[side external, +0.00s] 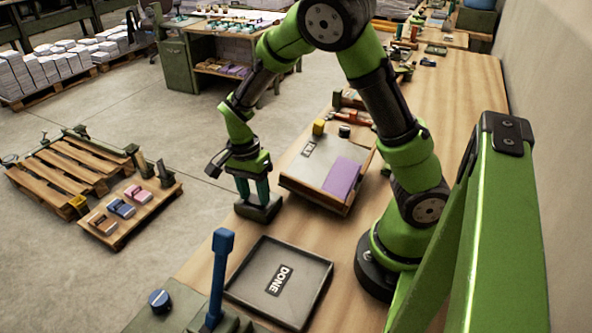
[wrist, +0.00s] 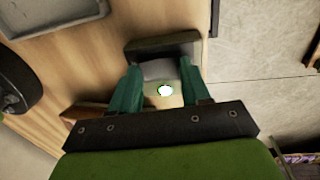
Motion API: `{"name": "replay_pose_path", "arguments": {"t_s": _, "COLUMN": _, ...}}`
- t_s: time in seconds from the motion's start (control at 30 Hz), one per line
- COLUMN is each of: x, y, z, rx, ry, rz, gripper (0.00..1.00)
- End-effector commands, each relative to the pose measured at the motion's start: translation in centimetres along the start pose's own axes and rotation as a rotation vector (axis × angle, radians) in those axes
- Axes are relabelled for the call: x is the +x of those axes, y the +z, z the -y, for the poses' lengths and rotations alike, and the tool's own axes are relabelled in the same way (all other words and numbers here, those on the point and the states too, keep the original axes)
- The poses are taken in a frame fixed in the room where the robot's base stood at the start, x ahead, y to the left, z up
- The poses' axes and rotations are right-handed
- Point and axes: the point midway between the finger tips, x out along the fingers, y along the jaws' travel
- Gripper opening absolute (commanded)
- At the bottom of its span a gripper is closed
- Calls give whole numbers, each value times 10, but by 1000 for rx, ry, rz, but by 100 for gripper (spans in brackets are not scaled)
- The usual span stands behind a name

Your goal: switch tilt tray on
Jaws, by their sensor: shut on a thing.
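The tilt tray (side external: 306,175) is a shallow board on the table with a small black-and-white label and a purple sheet (side external: 342,177) on it. A small dark box (side external: 259,208), which I take for its switch, stands left of it near the table edge. My gripper (side external: 254,198) points down at this box, its teal fingers close together on its top. The switch lever or knob itself is hidden.
A flat tray marked DONE (side external: 279,280) lies nearer the camera. A blue upright lever (side external: 218,277) and a blue knob (side external: 159,300) stand beside it. A yellow block (side external: 318,127) and a dark green round piece (side external: 344,131) sit at the tilt tray's back.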

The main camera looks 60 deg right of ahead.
Motion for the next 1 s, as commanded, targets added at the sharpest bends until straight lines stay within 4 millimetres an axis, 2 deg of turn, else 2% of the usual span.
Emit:
{"name": "replay_pose_path", "arguments": {"t_s": 0.4, "x": 0, "y": 0, "z": 1, "rx": -1, "ry": 34, "rz": 0, "gripper": 16}}
{"name": "replay_pose_path", "arguments": {"t_s": 0.43, "x": 0, "y": 1, "z": 1, "rx": -1, "ry": 34, "rz": 0, "gripper": 51}}
{"name": "replay_pose_path", "arguments": {"t_s": 0.57, "x": 0, "y": 0, "z": 1, "rx": -1, "ry": 34, "rz": 0, "gripper": 71}}
{"name": "replay_pose_path", "arguments": {"t_s": 0.87, "x": -1, "y": 0, "z": 1, "rx": 0, "ry": 33, "rz": 0, "gripper": 72}}
{"name": "replay_pose_path", "arguments": {"t_s": 1.0, "x": -13, "y": 0, "z": 2, "rx": -1, "ry": 28, "rz": 1, "gripper": 72}}
